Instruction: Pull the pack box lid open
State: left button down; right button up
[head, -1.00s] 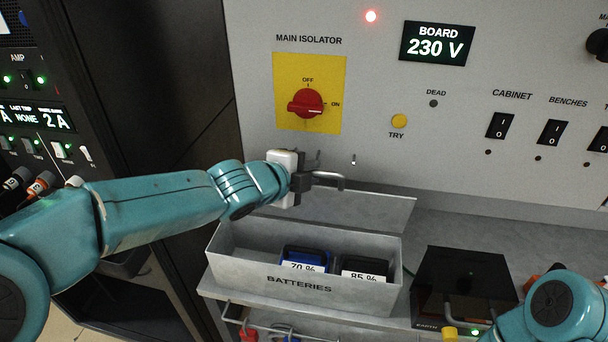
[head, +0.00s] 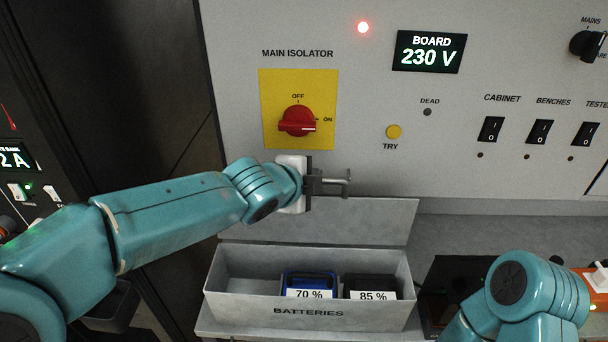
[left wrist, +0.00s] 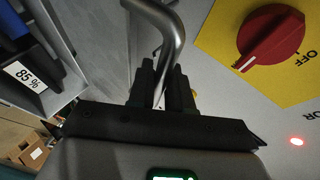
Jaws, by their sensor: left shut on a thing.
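The pack box (head: 235,300) is a grey metal box marked BATTERIES, open at the top. Its grey lid (head: 375,221) stands raised behind the opening, against the board side. My left gripper (head: 322,186) is above the lid's upper edge, shut on the bent metal lid handle (head: 346,181). In the left wrist view the dark fingers (left wrist: 162,88) close around this handle (left wrist: 177,35). Two battery packs are in the box, a blue one (head: 310,280) labelled 70 % and a black one (head: 372,284) labelled 85 %. My right arm shows at lower right, its gripper out of view.
The grey board wall rises close behind the lid. Its red isolator knob (head: 297,121) on a yellow plate is just above my left gripper. A black box (head: 450,272) stands right of the pack box, partly hidden by my right arm. A dark cabinet is at left.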

pick_arm(q)
jog(key=shift+w+a+r, duration=0.1)
jog(key=shift+r, duration=0.05)
dwell(0.3)
jog(key=c, duration=1.1)
grip_release()
jog(key=v, duration=1.6)
jog(key=shift+r, duration=0.2)
